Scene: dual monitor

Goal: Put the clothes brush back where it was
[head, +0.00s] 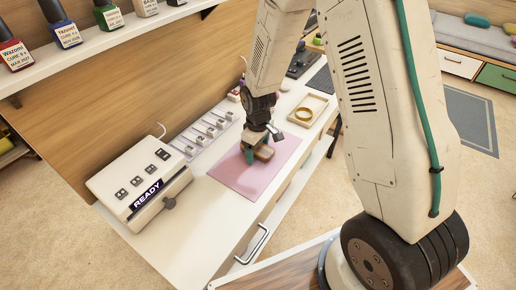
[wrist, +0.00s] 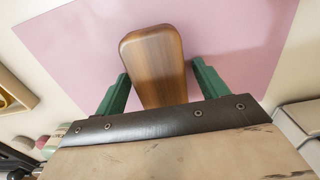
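The clothes brush (wrist: 153,55), a brown wooden piece with a rounded end, is over the pink mat (wrist: 60,50). In the head view the brush (head: 265,153) shows just beneath my gripper (head: 258,146), over the pink mat (head: 235,178) on the white desk. In the wrist view my gripper (wrist: 160,72) has its two green fingers on either side of the brush, with narrow gaps visible at both sides. The near part of the brush is hidden behind the gripper body. Its bristles are not visible.
A white box with a READY display (head: 147,194) stands left of the mat. A row of small labelled holders (head: 208,130) lies behind it. Bottles (head: 66,32) line the shelf above.

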